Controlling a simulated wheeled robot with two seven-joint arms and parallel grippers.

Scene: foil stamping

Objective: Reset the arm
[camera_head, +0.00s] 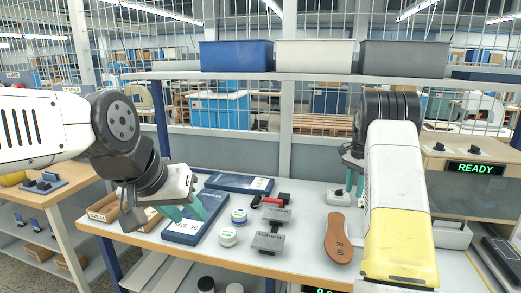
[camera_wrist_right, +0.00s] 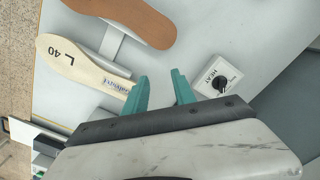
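My left gripper (camera_head: 187,212) hangs over the left end of the blue box marked SIZE 38 (camera_head: 196,232) in the head view. Its two teal fingers are spread apart with nothing visible between them. My right gripper (camera_head: 354,184) points down at the back right of the table, partly hidden by my own arm. In the right wrist view its teal fingers (camera_wrist_right: 161,90) are apart and empty. They are between a pale insole marked L 40 (camera_wrist_right: 80,65) and a HEAT knob box (camera_wrist_right: 217,77).
A brown insole (camera_head: 341,238) lies on the table (camera_head: 300,225), left of my right forearm. Three bins (camera_head: 313,56) sit on the shelf above. A display (camera_head: 476,168) at right reads READY.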

